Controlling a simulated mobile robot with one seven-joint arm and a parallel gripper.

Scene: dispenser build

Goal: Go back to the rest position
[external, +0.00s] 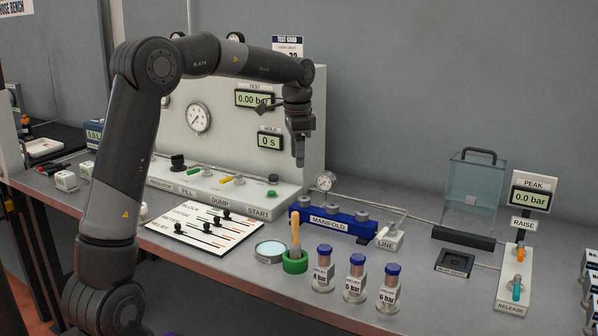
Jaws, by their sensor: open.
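My dark grey arm rises from the lower left and bends over the bench. My gripper (299,152) hangs pointing down in front of the right part of the white test panel (224,132). It is apart from the bench top and holds nothing that I can see. Its fingers are small in this view, and the gap between them is hard to make out. Below it and to the right is the blue manifold (330,219) with a small gauge (325,181) on it.
A green holder (295,262) with a wooden-handled tool, a round dish (269,251) and several blue-capped bottles (355,275) stand along the front. A clear guarded box (473,192) and a raise/release panel (517,280) are at right. A white slider board (205,226) lies left.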

